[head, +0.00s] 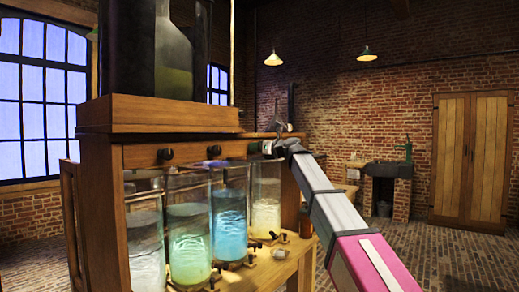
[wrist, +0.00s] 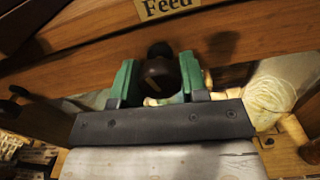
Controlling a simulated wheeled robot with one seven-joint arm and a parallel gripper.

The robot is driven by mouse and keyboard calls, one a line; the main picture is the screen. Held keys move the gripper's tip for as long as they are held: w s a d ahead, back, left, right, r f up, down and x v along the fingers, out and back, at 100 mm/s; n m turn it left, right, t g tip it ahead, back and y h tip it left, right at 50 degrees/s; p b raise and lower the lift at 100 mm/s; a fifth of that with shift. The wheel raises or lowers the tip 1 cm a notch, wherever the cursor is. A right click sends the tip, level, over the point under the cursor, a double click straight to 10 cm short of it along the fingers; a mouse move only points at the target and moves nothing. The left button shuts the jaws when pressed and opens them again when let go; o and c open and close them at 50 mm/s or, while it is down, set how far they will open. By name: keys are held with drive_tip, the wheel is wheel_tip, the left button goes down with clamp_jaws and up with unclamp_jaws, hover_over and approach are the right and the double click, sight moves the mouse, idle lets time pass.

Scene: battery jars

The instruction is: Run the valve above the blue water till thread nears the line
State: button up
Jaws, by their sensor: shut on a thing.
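My gripper (wrist: 158,92) has its green fingers on both sides of a dark round valve knob (wrist: 160,72), shut on it, under a "Feed" label (wrist: 165,6). In the head view my gripper (head: 272,148) is at the right part of the wooden beam, near the jar tops. The jar of blue water (head: 230,225) stands third from the left below the beam. The held valve lies close to the blue and yellow jars; I cannot tell exactly which it sits above. The thread and the line are too small to make out.
Other jars hold clear (head: 145,245), green (head: 190,245) and yellow liquid (head: 265,208). More dark knobs (head: 165,154) line the wooden beam (head: 190,150). Small taps (head: 255,245) stand on the bench front (head: 285,268). The brick floor (head: 450,255) at right is open.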

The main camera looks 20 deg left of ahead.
drive_tip(key=m, duration=0.3)
idle(0.4)
drive_tip(key=o, duration=1.1)
drive_tip(key=shift+d, duration=0.1)
drive_tip(key=v, duration=0.4)
drive_tip(key=shift+s+d, duration=0.2)
drive_tip(key=shift+d, duration=0.15)
